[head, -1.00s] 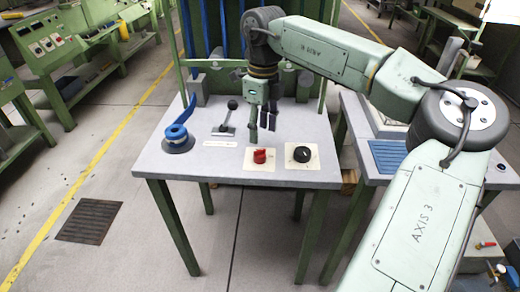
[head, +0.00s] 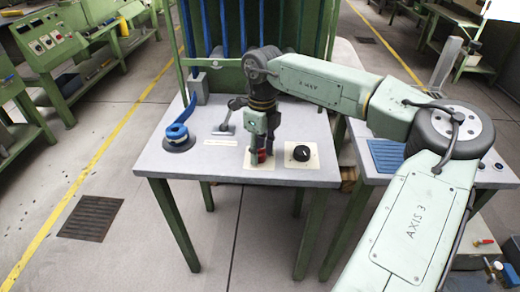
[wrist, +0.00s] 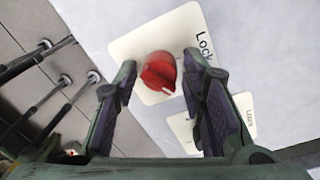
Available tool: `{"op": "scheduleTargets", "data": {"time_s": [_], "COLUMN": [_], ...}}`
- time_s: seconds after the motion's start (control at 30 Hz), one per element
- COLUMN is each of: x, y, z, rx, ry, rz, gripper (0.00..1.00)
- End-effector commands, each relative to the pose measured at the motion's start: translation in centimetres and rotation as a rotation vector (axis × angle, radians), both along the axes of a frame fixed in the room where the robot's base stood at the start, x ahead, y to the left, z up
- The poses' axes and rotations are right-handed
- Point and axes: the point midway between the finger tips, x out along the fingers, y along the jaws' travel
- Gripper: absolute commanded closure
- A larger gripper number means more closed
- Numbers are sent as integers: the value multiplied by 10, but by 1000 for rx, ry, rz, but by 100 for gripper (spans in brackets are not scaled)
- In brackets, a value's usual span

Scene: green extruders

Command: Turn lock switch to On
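The lock switch is a red rotary knob on a cream plate; in the wrist view the red knob (wrist: 159,73) shows beside the printed word "Lock", with a white line on its face. In the head view the red knob (head: 262,156) is partly hidden by my gripper (head: 260,155). In the wrist view my gripper (wrist: 165,75) is open, with one finger on each side of the knob. The fingers look apart from it; whether either touches cannot be told. The "On" marking is not visible.
A black knob (head: 301,153) on its own cream plate sits just right. Blue strips and green posts rise behind. Another table with a blue mat (head: 387,154) is at right.

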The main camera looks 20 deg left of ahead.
Motion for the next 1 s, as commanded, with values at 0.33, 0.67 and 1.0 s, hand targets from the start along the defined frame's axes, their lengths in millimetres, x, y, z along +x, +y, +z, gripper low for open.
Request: {"op": "scheduleTargets", "data": {"time_s": [0.33, 0.67, 1.0], "x": [0, 0, 1], "y": [0, 0, 0], "z": [0, 0, 0], "rx": [0, 0, 1], "ry": [0, -1, 0], "rz": [0, 3, 124], "gripper": [88, 100, 100]}}
